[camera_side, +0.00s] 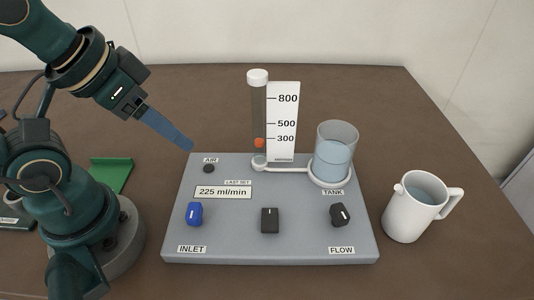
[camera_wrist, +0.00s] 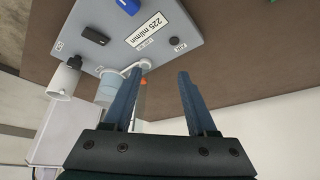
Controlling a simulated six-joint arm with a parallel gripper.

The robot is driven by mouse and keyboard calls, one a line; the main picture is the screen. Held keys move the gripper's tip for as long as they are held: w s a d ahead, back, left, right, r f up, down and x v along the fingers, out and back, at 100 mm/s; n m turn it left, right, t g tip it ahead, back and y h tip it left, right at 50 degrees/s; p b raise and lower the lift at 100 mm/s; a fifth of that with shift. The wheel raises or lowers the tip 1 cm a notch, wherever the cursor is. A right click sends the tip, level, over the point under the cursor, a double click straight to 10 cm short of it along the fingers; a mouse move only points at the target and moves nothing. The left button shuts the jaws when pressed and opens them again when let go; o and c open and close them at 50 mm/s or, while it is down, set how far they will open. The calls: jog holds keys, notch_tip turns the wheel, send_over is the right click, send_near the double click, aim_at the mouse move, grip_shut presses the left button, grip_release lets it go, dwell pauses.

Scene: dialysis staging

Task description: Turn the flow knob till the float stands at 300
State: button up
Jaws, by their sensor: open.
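The black flow knob (camera_side: 340,215) is at the panel's front right above the FLOW label, its pointer mark tilted to the left of upright. It also shows in the wrist view (camera_wrist: 74,62). The orange-red float (camera_side: 259,142) sits low in the clear tube (camera_side: 259,110), slightly below the 300 mark on the white scale (camera_side: 284,120). My gripper (camera_side: 191,148) is open and empty, above the panel's back left corner, well apart from the knob. Its two blue fingers (camera_wrist: 164,73) stand apart in the wrist view.
The grey panel (camera_side: 300,240) also carries a blue INLET knob (camera_side: 194,214), a black middle knob (camera_side: 270,220), an AIR button (camera_side: 209,168) and a display (camera_side: 223,192) reading 225 ml/min, LAST SET. A water tank (camera_side: 335,150) stands behind the flow knob; a white mug (camera_side: 405,212) stands right.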

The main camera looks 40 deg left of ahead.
dwell(0.4)
jog(key=w+d+r+n+h, duration=0.2)
jog(key=w+d+r+n, duration=0.1)
jog(key=w+r+n, duration=0.3)
jog(key=n+g+h, duration=0.2)
jog(key=n+g, duration=0.4)
jog(key=g, duration=0.2)
send_over(340, 210)
jog(key=w+a, duration=0.1)
jog(key=a, duration=0.1)
notch_tip(340, 210, down, 13)
jog(key=shift+d+r, duration=0.1)
jog(key=shift+d, duration=0.05)
jog(key=shift+x, duration=2.15)
jog(key=shift+w, duration=0.1)
